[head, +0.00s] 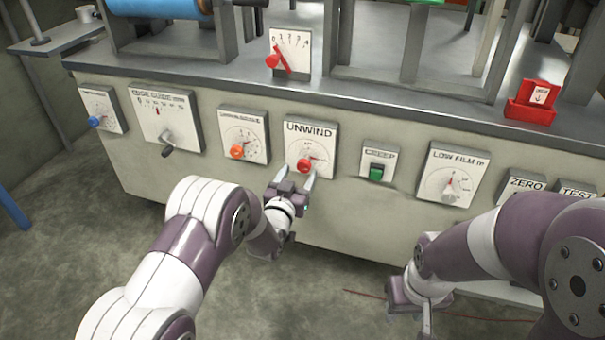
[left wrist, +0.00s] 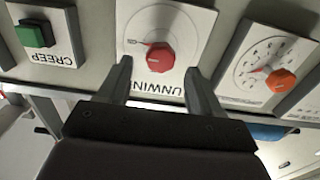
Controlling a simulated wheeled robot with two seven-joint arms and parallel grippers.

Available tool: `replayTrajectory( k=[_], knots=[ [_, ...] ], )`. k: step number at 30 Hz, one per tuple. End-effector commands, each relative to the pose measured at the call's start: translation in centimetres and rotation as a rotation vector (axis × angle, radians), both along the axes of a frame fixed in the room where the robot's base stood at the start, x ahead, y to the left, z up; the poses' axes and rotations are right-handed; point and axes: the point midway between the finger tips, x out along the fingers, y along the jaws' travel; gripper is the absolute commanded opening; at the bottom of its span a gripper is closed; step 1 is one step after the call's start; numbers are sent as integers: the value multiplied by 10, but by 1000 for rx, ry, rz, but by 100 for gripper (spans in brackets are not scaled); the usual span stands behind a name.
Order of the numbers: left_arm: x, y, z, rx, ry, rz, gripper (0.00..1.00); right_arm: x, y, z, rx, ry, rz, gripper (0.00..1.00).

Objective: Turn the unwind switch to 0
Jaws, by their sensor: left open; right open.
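The unwind switch is a red knob (head: 304,166) on a white panel (head: 322,142) labelled UNWIND, on the front of the grey machine. My left gripper (head: 291,178) is open just in front of and below the knob. In the left wrist view its two fingers (left wrist: 158,85) stand either side of the knob's lower edge, apart from it.
An orange knob (head: 237,152) sits on the panel to the left, and the green CREEP switch (head: 376,172) to the right. The LOW FILM dial (head: 449,188) is further right.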

Motion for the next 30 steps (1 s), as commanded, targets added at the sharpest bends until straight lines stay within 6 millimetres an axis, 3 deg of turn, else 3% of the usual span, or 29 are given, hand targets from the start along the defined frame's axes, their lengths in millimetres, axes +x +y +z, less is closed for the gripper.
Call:
replayTrajectory(
  k=[1, 7, 17, 22, 30],
  knots=[
    [11, -4, -7, -1, -3, 0, 65, 0, 0, -12, 0, 0, 0, 43],
    [41, -13, -3, 0, -1, 0, 65, 0, 0, -24, 0, 0, 0, 43],
    [47, -15, 0, 1, 2, 0, 65, 0, 0, -24, 0, 0, 0, 43],
    [47, -15, 0, 1, 2, 0, 13, 0, 0, -24, 0, 0, 0, 43],
    [47, -15, 0, -15, 7, 0, 11, 0, 0, -23, 0, 0, 0, 43]
  ],
)
